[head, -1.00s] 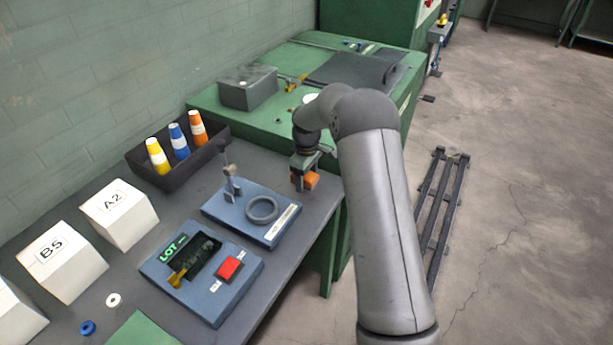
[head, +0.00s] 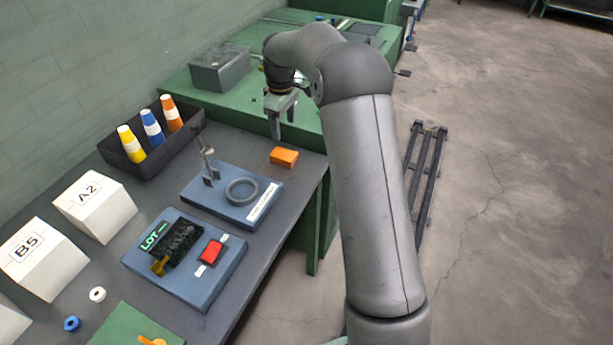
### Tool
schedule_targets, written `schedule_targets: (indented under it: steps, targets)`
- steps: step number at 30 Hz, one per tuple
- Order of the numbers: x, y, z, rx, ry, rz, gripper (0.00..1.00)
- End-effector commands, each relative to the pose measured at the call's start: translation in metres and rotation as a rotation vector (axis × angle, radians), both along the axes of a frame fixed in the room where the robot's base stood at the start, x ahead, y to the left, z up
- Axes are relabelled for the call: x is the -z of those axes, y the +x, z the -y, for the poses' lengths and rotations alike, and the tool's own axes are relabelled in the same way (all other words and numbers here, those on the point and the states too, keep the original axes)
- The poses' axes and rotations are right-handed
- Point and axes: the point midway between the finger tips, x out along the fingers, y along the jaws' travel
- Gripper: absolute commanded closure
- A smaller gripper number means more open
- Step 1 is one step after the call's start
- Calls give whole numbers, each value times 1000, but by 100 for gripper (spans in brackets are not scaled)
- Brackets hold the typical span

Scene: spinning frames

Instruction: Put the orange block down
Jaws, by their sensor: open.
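The orange block (head: 284,156) lies on the dark grey table near its far right edge, just behind the blue plate with the grey ring (head: 241,191). My gripper (head: 281,135) is open and empty. It hangs above and a little behind the block, apart from it, with its fingers pointing down.
A black tray (head: 127,169) holds yellow, blue and orange banded cones at the back left. A blue device with a red button (head: 212,251) and white boxes A2 (head: 95,207) and B5 (head: 42,259) stand nearer. A grey box (head: 220,70) sits on the green cabinet behind.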

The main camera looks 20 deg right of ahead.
Motion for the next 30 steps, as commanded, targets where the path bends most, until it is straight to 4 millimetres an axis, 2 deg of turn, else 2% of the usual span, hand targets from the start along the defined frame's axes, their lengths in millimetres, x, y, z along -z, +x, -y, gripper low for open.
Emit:
schedule_targets:
  steps: [2,5,8,12,15,18,21,25,30]
  targets:
    - [-9,-10,-2,17,-4,3,33]
    - [-29,-42,-7,80,-14,9,33]
    - [-50,-97,-12,191,-23,15,33]
    - [-66,-190,-14,381,-26,26,33]
    - [-65,-259,-14,516,-19,31,33]
    - [-55,-318,-13,637,-4,33,33]
    - [-42,-361,-12,728,9,32,33]
    - [-30,-392,-12,795,21,27,33]
    - [-26,-400,-13,815,23,24,33]
